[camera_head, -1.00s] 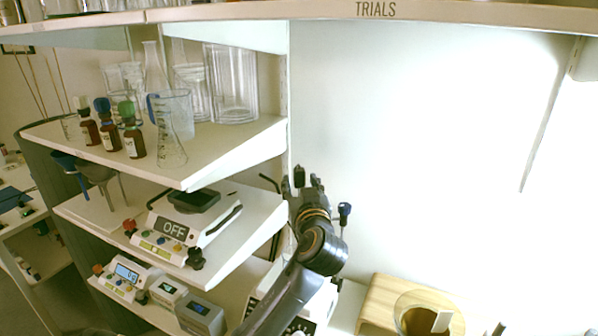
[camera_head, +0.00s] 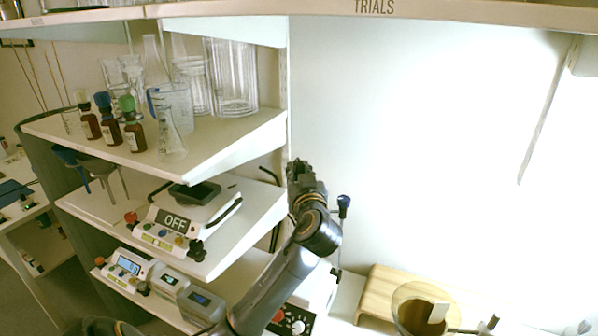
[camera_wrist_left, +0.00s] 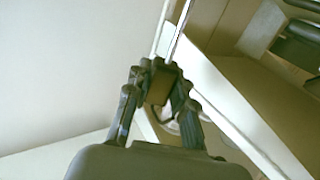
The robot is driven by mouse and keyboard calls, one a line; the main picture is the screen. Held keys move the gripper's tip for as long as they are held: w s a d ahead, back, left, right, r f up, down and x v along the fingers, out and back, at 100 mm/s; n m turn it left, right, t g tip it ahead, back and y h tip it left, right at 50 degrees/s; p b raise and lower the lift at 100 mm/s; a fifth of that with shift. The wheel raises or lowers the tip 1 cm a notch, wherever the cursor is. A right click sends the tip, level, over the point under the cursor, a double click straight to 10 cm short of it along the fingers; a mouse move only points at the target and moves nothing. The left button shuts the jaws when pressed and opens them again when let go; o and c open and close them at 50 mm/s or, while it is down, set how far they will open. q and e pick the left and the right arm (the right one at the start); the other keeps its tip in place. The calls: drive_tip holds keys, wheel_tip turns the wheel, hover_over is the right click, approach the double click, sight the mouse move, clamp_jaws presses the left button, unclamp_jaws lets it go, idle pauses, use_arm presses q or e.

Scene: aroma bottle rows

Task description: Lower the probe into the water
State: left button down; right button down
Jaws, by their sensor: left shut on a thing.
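My left gripper (camera_head: 303,168) is raised beside the right end of the shelves, in front of the white wall. In the left wrist view, its fingers (camera_wrist_left: 160,82) are shut on a small dark block. A thin metal rod (camera_wrist_left: 181,28) runs up from that block to the frame's top edge; it looks like the probe and its handle. The rod cannot be made out in the head view, and its far end is out of frame. I cannot identify any vessel of water with certainty. My right gripper is not in view.
A white device with a black knob panel (camera_head: 292,320) stands below my left arm, partly hidden. A stand with a dark blue knob (camera_head: 343,202) is close right. A glass vessel with brown contents (camera_head: 424,314) is by a wooden stand (camera_head: 376,290).

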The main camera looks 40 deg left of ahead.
use_arm(q)
wheel_tip(320, 180, down, 9)
drive_tip(key=b, duration=0.8)
drive_tip(key=shift+f+b, duration=0.55)
drive_tip(key=shift+b, duration=0.05)
drive_tip(key=c, duration=1.1)
unclamp_jaws()
drive_tip(key=shift+f, duration=0.1)
drive_tip(key=v, duration=1.2)
drive_tip(key=shift+w, duration=0.1)
